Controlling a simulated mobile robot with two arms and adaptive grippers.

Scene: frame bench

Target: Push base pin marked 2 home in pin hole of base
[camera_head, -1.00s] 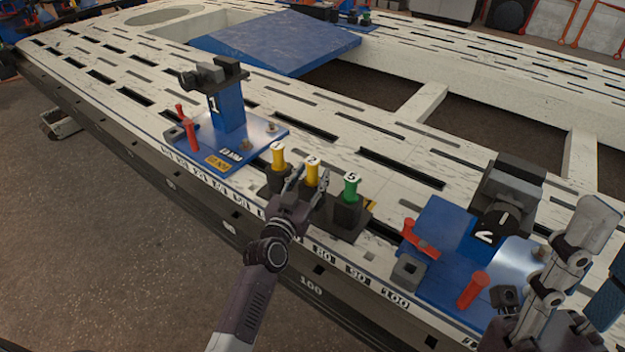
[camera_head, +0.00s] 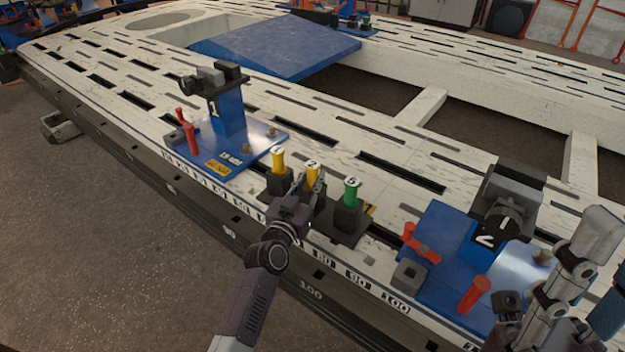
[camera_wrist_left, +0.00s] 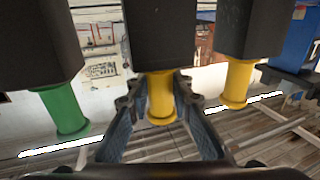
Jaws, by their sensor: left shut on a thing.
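The yellow pin (camera_head: 313,171) that appears marked 2 stands upright in the middle black holder, between a yellow pin marked 1 (camera_head: 278,160) and a green pin marked 5 (camera_head: 351,190). My left gripper (camera_head: 309,184) is shut on this middle pin. In the left wrist view the fingers (camera_wrist_left: 160,108) flank the yellow pin (camera_wrist_left: 161,97), whose upper end sits against a black block. The blue base marked 2 (camera_head: 440,283) lies to the right, with a black clamp block and red handles; its pin hole cannot be made out. My right gripper (camera_head: 555,290) is at the lower right, its fingers unclear.
A blue base marked 1 (camera_head: 250,140) with a post and red pins stands left of the pin holders. The pale slotted bench (camera_head: 330,110) has free room behind the pins. Its front edge runs close beside my left arm.

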